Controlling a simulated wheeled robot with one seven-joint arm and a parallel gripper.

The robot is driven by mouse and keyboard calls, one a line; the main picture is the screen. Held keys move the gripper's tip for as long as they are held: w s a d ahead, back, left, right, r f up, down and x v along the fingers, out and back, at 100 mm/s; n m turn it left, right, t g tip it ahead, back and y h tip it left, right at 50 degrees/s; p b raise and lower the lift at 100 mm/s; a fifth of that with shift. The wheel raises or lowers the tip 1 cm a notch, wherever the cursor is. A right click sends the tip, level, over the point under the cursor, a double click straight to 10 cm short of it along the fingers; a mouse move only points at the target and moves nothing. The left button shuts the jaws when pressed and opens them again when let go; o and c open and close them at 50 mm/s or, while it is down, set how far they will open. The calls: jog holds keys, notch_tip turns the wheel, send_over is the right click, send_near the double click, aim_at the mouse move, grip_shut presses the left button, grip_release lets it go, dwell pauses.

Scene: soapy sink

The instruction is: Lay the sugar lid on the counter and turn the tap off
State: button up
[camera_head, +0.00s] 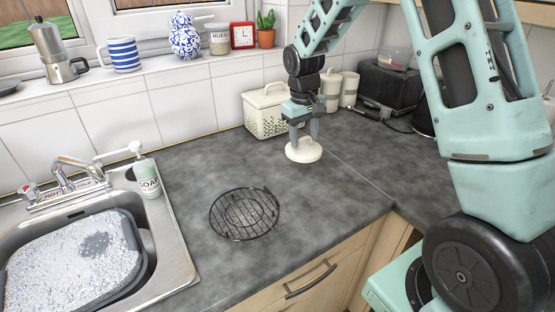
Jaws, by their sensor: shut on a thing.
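My gripper (303,139) is shut on the round, cream-white sugar lid (304,151), fingers pointing down. The lid is level, at or just above the grey counter; I cannot tell whether it touches. Two cream canisters (331,88) (349,88) stand behind to the right; their labels are not readable and one is partly hidden by my arm. The chrome tap (75,174) is at the left, behind the sink, with a handle marked HOT (28,193). I cannot make out a water stream from it.
A cream bread bin (266,111) stands close behind-left of my gripper. A round black wire rack (244,214) lies on the counter (205,180). A soap bottle (146,178) stands beside the sink (176,270), which holds a sudsy grey tub (134,245). The counter between rack and lid is clear.

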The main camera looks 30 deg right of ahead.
jog(key=shift+s+f+p, duration=0.1)
jog(key=shift+f+p, duration=0.6)
jog(key=shift+f, duration=3.2)
jog(key=shift+f, duration=0.1)
jog(key=o, duration=1.5)
jog(key=shift+c, duration=0.2)
